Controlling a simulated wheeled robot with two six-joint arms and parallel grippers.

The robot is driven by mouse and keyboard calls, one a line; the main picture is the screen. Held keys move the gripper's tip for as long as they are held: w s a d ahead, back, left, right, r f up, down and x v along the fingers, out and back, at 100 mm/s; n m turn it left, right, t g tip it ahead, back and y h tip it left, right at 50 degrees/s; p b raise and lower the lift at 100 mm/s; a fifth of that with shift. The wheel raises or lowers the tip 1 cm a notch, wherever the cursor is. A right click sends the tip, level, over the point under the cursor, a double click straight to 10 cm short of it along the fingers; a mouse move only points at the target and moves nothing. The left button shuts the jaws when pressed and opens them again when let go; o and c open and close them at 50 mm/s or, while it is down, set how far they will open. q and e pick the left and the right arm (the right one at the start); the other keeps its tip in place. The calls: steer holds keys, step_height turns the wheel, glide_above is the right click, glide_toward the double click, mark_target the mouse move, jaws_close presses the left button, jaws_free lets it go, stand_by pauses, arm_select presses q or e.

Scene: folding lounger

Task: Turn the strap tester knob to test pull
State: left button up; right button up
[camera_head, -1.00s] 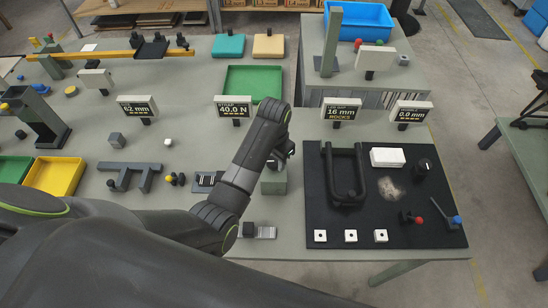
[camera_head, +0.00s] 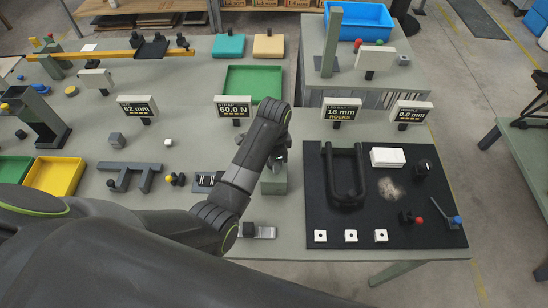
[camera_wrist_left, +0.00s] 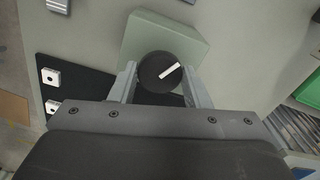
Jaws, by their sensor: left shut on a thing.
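The strap tester is a grey-green box (camera_head: 274,183) on the table, left of the black mat; it also shows in the left wrist view (camera_wrist_left: 190,38). Its round black knob (camera_wrist_left: 158,74) carries a white pointer mark that slants up to the right in the wrist view. My left gripper (camera_wrist_left: 162,78) is shut on the knob, one finger on each side. In the head view my left arm hides most of the knob. The strap display (camera_head: 237,108) reads 60.0 N. My right gripper is not in view.
The black mat (camera_head: 320,220) to the right holds a dark U-shaped frame (camera_head: 346,175), a white block (camera_head: 387,157) and small parts. Other displays (camera_head: 137,107) stand behind. A green tray (camera_head: 253,83) lies at the back. A dark bracket (camera_head: 130,175) lies to the left.

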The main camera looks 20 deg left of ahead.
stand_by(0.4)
arm_select(q)
steer(key=o, duration=1)
